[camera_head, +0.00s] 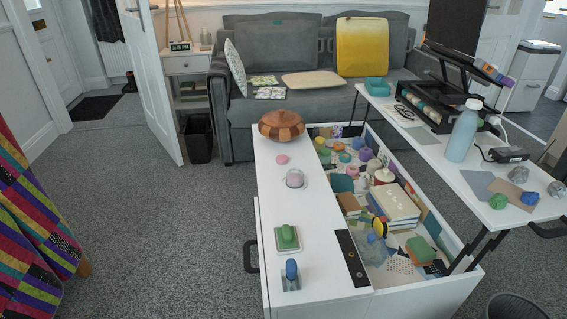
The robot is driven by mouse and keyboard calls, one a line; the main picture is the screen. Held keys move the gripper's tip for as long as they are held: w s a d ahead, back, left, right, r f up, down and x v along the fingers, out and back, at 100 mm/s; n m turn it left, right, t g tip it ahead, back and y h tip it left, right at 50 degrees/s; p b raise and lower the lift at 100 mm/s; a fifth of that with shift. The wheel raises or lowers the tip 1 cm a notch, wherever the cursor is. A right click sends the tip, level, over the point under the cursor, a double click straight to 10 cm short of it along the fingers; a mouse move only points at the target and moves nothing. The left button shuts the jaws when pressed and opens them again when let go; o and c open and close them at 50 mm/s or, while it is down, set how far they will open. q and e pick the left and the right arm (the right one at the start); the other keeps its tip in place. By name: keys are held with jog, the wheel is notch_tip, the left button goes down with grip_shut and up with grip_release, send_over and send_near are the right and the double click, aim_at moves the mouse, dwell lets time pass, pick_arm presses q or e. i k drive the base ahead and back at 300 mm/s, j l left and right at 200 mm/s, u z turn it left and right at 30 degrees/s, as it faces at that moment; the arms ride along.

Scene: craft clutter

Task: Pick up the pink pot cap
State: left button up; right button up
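A small, flat, round pink piece (282,159) lies on the white tabletop (278,207), just in front of a round brown wooden pot; it looks like the pink pot cap. Just beyond it toward the viewer stands a small clear pot (295,179) with a pinkish inside; whether it has a lid on is too small to tell. The pink piece and the clear pot are apart. Neither of my grippers is in view.
The wooden pot (281,126) stands behind the pink piece. A green block (287,237) and a blue-topped item (291,270) stand nearer. To the right is an open compartment full of craft things, with a raised white top (480,165) holding a blue bottle (463,132).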

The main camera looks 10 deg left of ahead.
aim_at(280, 158)
jog(key=z, duration=2.95)
jog(key=k+j+z, duration=0.15)
jog(key=z, duration=0.2)
jog(key=k+z, duration=0.7)
jog(key=k+j+z, duration=0.1)
jog(key=k+z, duration=1.1)
jog(key=k, duration=0.2)
jog(key=k+z, duration=0.25)
jog(key=k, duration=0.25)
jog(key=k+j+u, duration=0.1)
jog(key=k+u, duration=0.15)
jog(key=k, duration=0.85)
jog(key=k+u, duration=0.3)
jog(key=k, duration=0.2)
jog(key=k+u, duration=0.35)
jog(key=k, duration=0.2)
